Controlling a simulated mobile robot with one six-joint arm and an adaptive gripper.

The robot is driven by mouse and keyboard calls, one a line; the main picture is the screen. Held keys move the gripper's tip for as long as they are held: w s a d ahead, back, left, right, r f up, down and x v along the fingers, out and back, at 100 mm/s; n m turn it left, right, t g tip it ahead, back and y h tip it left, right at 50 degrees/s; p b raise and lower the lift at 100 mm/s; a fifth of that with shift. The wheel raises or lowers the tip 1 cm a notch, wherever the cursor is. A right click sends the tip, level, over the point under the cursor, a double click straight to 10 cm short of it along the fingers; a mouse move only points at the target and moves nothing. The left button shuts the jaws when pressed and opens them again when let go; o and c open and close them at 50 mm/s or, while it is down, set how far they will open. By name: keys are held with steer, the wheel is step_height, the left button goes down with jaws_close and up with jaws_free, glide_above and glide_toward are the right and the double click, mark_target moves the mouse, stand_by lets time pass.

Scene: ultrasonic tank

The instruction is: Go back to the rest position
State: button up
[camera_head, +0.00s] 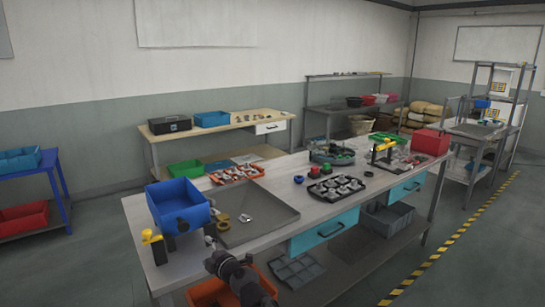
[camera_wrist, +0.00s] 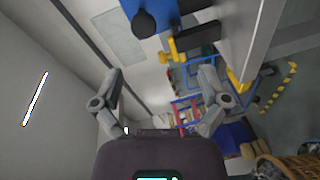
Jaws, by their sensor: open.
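My gripper (camera_wrist: 162,80) shows in the wrist view with its two fingers spread wide apart and nothing between them. In the head view, part of my dark arm (camera_head: 238,276) rises at the bottom edge, in front of the bench's near left end; the fingers cannot be made out there. The metal workbench (camera_head: 290,188) stands beyond it. A blue open box (camera_head: 178,202) with a dark round part stands at the bench's left end, and its blue side also shows at the top of the tilted wrist view (camera_wrist: 150,10).
A yellow-topped fitting (camera_head: 150,237) stands beside the box. A shallow grey tray (camera_head: 262,222), a black tray of metal parts (camera_head: 336,188) and a red box (camera_head: 430,142) are on the bench. A blue shelf cart (camera_head: 62,185) stands left.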

steer(key=s+d+f+m+g+h+p, duration=0.1)
steer(key=s+d+f+m+g+h, duration=0.2)
steer(key=d+m, duration=0.5)
steer(key=s+d+f+m+g+h+p, duration=0.2)
steer(key=s+d+f+m+g+h, duration=0.2)
steer(key=d, duration=1.2)
steer(key=s+d+f+m+g+h+p, duration=0.1)
steer(key=s+d+f+m+g+h, duration=0.3)
steer(key=s+d+m, duration=0.3)
steer(key=d+m+g, duration=0.1)
steer(key=d+m, duration=0.3)
steer(key=d, duration=0.1)
steer(key=shift+d+f+m, duration=0.3)
steer(key=shift+d+f, duration=0.05)
steer(key=shift+f, duration=0.05)
